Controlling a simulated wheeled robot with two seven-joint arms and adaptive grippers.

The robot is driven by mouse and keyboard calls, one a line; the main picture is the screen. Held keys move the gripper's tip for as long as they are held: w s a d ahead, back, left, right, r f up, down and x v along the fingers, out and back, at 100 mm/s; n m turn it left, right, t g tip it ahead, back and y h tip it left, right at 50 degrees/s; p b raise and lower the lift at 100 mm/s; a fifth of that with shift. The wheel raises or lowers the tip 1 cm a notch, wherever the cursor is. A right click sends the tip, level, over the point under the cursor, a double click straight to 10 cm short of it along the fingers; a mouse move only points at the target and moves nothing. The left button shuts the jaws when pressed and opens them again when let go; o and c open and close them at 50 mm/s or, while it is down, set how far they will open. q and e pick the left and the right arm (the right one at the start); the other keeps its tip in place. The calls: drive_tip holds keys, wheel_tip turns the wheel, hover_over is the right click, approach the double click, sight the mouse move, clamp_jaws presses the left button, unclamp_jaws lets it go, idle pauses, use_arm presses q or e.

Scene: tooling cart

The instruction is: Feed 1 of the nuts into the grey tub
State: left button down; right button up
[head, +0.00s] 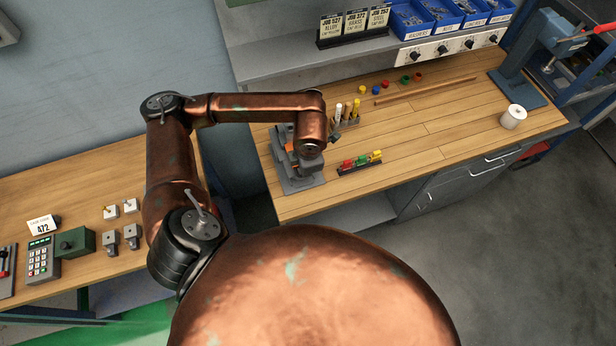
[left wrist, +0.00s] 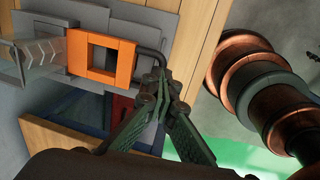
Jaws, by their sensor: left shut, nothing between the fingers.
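My left arm reaches over the left end of the wooden bench in the head view. The wrist hides most of its gripper there. In the left wrist view the green fingers of the left gripper (left wrist: 160,88) are closed together and empty. They are beside an orange square frame (left wrist: 102,58) on a grey fixture (left wrist: 62,20). A dark bent rod (left wrist: 150,54) by the frame meets the fingertips in the picture; contact cannot be told. The fixture also shows in the head view (head: 300,184). I cannot clearly identify the nuts or the grey tub. My right gripper is not in view.
Small red, yellow and green pieces (head: 360,161) sit in a dark rack near the front edge. Loose coloured pieces (head: 405,80), a wooden rod (head: 425,91) and a white roll (head: 513,116) lie farther right. Blue bins (head: 411,20) stand behind. The bench's middle is clear.

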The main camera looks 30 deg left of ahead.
use_arm(q)
drive_tip(key=w+a+b, duration=0.3)
drive_tip(key=w+a, duration=0.1)
drive_tip(key=a, duration=0.1)
drive_tip(key=shift+w+a+f, duration=0.25)
drive_tip(key=shift+w+a, duration=0.05)
drive_tip(key=shift+a, duration=0.1)
drive_tip(key=c, duration=2.7)
unclamp_jaws()
drive_tip(key=o, duration=0.6)
drive_tip(key=shift+w+a, duration=0.15)
drive_tip(key=shift+w, duration=0.05)
drive_tip(key=shift+r, duration=0.15)
